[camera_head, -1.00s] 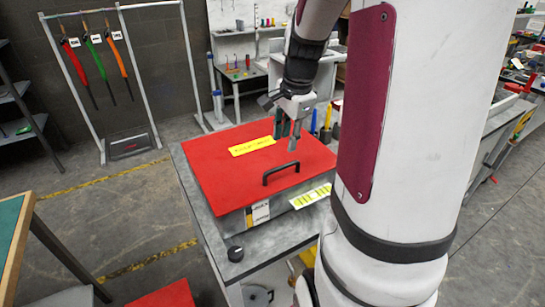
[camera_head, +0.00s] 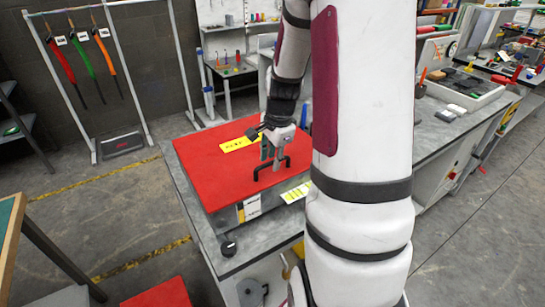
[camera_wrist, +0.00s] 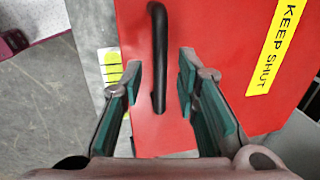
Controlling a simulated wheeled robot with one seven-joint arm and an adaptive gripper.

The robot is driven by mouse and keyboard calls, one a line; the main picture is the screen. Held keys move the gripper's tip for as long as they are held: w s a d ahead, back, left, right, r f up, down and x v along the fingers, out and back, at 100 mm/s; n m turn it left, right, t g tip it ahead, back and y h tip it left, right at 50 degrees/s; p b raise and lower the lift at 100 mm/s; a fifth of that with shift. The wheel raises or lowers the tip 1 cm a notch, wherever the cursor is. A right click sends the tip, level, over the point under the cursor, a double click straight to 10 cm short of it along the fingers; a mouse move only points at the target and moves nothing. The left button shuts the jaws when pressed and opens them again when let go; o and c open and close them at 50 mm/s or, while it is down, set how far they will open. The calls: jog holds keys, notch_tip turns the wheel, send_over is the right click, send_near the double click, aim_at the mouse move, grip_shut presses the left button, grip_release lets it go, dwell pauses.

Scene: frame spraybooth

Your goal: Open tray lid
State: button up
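The tray has a red lid (camera_head: 210,160), lying flat and shut on its grey body, with a yellow label (camera_head: 240,143) that reads "KEEP SHUT" in the wrist view (camera_wrist: 276,45). A black bar handle (camera_head: 257,174) stands near the lid's front edge; it also shows in the wrist view (camera_wrist: 158,60). My gripper (camera_head: 272,165) is just above the handle, pointing down. In the wrist view my gripper (camera_wrist: 160,85) is open, with one finger on each side of the handle and gaps on both sides. Contact with the lid cannot be told.
A yellow-and-white card (camera_head: 296,193) lies beside the tray. A rack with hanging coloured tools (camera_head: 85,60) stands at the back left.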

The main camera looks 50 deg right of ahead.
grip_shut()
jog(key=shift+r, duration=0.15)
